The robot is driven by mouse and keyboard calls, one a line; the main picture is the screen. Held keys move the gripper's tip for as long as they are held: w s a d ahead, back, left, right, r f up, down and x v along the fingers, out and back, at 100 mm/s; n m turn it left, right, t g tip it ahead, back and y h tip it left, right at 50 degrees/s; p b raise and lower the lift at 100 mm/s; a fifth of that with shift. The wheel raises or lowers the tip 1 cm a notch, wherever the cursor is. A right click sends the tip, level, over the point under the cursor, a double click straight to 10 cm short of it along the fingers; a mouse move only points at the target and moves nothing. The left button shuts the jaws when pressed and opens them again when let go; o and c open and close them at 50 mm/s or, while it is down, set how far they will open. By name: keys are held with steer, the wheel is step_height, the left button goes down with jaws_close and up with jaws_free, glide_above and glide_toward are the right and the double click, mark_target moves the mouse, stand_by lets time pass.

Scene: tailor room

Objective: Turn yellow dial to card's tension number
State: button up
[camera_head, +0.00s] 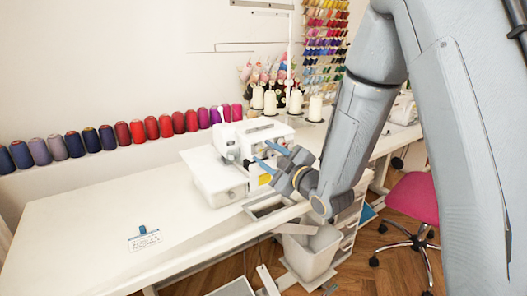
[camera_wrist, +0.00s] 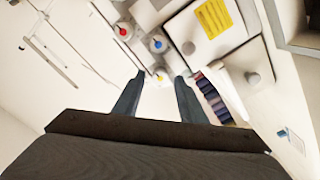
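The white sewing machine (camera_head: 235,140) stands on the table, with my gripper (camera_head: 268,158) at its front. In the wrist view, its yellow dial (camera_wrist: 160,76) shows between the tips of my gripper (camera_wrist: 159,77), with a gap on either side. The gripper is open and holds nothing. A blue dial (camera_wrist: 158,45) and a red dial (camera_wrist: 122,30) show beyond the yellow one. The dial numbers are too small to read. The card (camera_head: 145,241) lies flat on the table at the front left, its print unreadable, with a small blue object (camera_head: 142,229) at its upper edge.
The white table (camera_head: 80,225) is mostly clear at left. Several thread spools (camera_head: 122,134) line the wall side. White thread cones (camera_head: 270,102) stand behind the machine. A white bin (camera_head: 308,255) is below the table edge, and a pink chair (camera_head: 413,197) is at right.

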steer(key=shift+x, duration=0.9)
jaws_close()
steer(key=shift+m, duration=2.9)
jaws_free()
